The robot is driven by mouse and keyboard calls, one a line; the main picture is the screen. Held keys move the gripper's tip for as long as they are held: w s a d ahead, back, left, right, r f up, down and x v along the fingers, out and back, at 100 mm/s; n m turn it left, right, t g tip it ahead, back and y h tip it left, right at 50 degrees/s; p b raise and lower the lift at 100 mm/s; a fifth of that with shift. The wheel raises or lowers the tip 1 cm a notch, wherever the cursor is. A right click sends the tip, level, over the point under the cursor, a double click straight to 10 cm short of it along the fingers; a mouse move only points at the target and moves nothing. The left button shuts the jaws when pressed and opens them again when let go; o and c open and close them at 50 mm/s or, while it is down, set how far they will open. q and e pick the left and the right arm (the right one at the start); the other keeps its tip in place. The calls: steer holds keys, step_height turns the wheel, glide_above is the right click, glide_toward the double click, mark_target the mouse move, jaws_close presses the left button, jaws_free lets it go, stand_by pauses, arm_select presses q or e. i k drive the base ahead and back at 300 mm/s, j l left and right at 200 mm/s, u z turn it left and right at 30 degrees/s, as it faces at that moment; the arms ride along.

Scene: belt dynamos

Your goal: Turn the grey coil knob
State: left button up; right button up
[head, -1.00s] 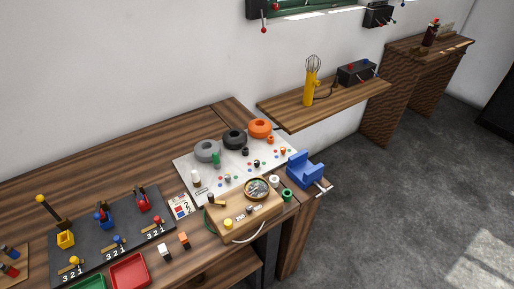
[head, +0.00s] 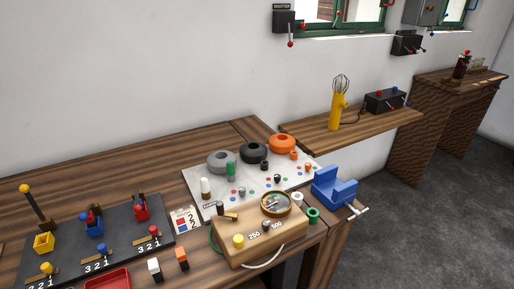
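A white panel (head: 219,203) lies on the wooden bench in the middle of the head view. It carries a grey ring-shaped coil (head: 218,159), a black coil (head: 253,152) and an orange coil (head: 282,143) along its back. A small knob (head: 242,192) sits on the panel in front of the grey coil; its exact setting is too small to read. A green cylinder (head: 231,169) stands at the front edge of the grey coil. Neither of my grippers shows in the head view.
A wooden box with a dial (head: 262,240) stands in front of the panel, and a blue vise (head: 334,188) is at its right. A dark lever board (head: 75,247) fills the bench's left. Open floor lies at right.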

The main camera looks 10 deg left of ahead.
mark_target(242, 191)
steer(key=j+u, duration=0.3)
steer(key=u, duration=0.2)
steer(key=i+j+u, duration=0.1)
steer(key=j+u, duration=0.15)
steer(key=u, duration=0.25)
